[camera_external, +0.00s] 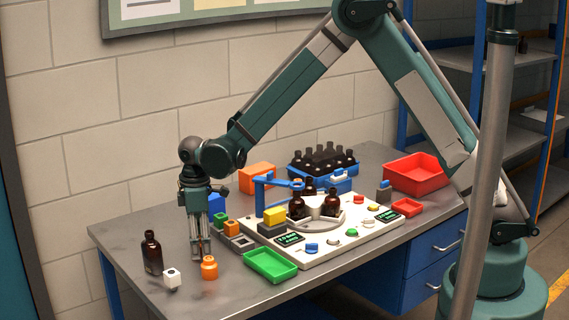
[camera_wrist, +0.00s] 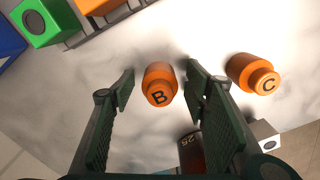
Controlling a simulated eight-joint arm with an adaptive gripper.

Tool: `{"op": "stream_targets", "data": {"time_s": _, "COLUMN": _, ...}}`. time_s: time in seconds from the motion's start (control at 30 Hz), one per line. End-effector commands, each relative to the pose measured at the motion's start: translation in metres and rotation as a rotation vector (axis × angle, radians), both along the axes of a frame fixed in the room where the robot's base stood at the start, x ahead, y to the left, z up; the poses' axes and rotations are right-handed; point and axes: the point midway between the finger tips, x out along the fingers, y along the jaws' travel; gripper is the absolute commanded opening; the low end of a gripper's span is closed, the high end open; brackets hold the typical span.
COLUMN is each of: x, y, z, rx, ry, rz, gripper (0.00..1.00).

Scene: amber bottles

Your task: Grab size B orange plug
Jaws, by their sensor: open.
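In the wrist view, the orange plug marked B (camera_wrist: 160,84) stands on the light table surface, between the two dark fingers of my gripper (camera_wrist: 160,80). The fingers are open, with a gap visible on both sides of the plug. A second orange plug, marked C (camera_wrist: 254,76), lies to the right, outside the right finger. In the external view, my gripper (camera_external: 200,254) points down at the table's front left. One orange plug (camera_external: 209,267) shows just in front of it, apparently C; B seems hidden behind the fingers.
An amber bottle (camera_external: 152,253) and a white cube (camera_external: 171,279) stand left of my gripper. Green and orange blocks (camera_external: 231,228), a green tray (camera_external: 270,265) and a white panel (camera_external: 340,240) lie to the right. The table edge is close in front.

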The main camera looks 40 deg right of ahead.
Motion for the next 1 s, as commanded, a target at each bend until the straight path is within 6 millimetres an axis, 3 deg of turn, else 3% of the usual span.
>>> {"op": "stream_targets", "data": {"time_s": 0.2, "x": 0.000, "y": 0.000, "z": 0.000, "rx": 0.000, "ry": 0.000, "rz": 0.000, "gripper": 0.45}}
{"op": "stream_targets", "data": {"time_s": 0.43, "x": 0.000, "y": 0.000, "z": 0.000, "rx": 0.000, "ry": 0.000, "rz": 0.000, "gripper": 0.16}}
{"op": "stream_targets", "data": {"time_s": 0.77, "x": 0.000, "y": 0.000, "z": 0.001, "rx": 0.000, "ry": 0.000, "rz": 0.000, "gripper": 0.15}}
{"op": "stream_targets", "data": {"time_s": 1.0, "x": 0.000, "y": 0.000, "z": 0.017, "rx": 0.000, "ry": 0.000, "rz": 0.000, "gripper": 0.15}}
